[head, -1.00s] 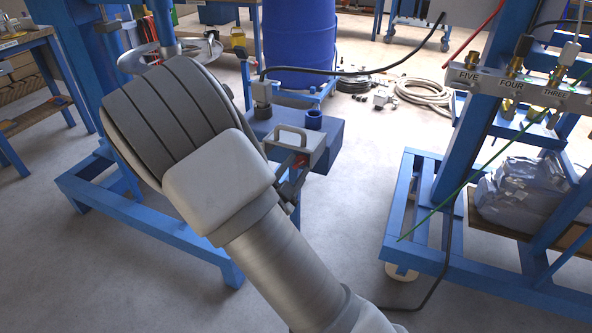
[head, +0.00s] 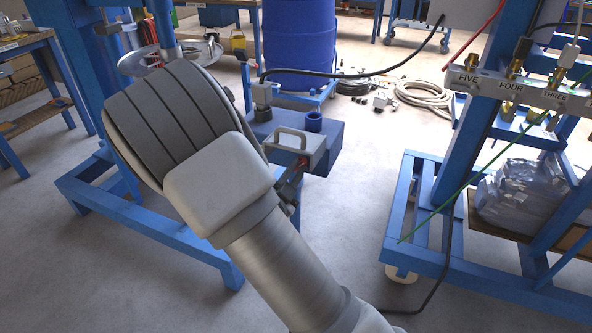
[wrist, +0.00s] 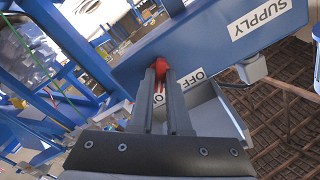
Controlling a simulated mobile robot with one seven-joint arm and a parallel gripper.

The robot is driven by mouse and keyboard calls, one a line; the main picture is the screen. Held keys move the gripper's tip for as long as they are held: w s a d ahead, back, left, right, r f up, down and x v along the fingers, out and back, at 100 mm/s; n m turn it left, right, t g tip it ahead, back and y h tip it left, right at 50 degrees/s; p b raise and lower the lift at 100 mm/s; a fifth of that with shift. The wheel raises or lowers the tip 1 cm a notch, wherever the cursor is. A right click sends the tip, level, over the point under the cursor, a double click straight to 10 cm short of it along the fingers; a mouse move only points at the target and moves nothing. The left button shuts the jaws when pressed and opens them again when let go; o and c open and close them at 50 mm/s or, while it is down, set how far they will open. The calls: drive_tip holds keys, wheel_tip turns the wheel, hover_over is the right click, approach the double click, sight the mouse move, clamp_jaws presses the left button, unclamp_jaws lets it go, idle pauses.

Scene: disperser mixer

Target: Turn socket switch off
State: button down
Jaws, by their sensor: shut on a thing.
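The red switch lever (wrist: 159,66) stands out from the blue panel (wrist: 205,48) in the wrist view, beside an OFF label (wrist: 194,79). My gripper (wrist: 161,78) has its two dark fingers closed on the lever, which shows at and between the fingertips. More lettering between the fingers is only partly visible. In the head view, my gripper (head: 292,186) is mostly hidden behind my arm, and a bit of red shows by it next to a grey housing with a loop handle (head: 293,133). The lever's exact position is hard to tell.
A SUPPLY label (wrist: 260,17) is on the same panel. A blue drum (head: 298,45) stands behind, with a black cable (head: 375,72) running across. A blue frame with numbered valves (head: 512,84) stands at the right.

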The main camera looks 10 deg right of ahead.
drive_tip(key=shift+n, duration=0.3)
drive_tip(key=n+p, duration=0.2)
drive_tip(key=n, duration=0.1)
drive_tip(key=shift+r, duration=0.1)
drive_tip(key=n+p, duration=0.3)
drive_tip(key=n, duration=0.1)
drive_tip(key=n+p, duration=0.2)
drive_tip(key=n, duration=0.2)
drive_tip(key=shift+n+p, duration=0.3)
drive_tip(key=shift+n, duration=0.1)
drive_tip(key=shift+n+p, duration=0.85)
drive_tip(key=shift+n, duration=0.85)
drive_tip(key=c, duration=0.9)
unclamp_jaws()
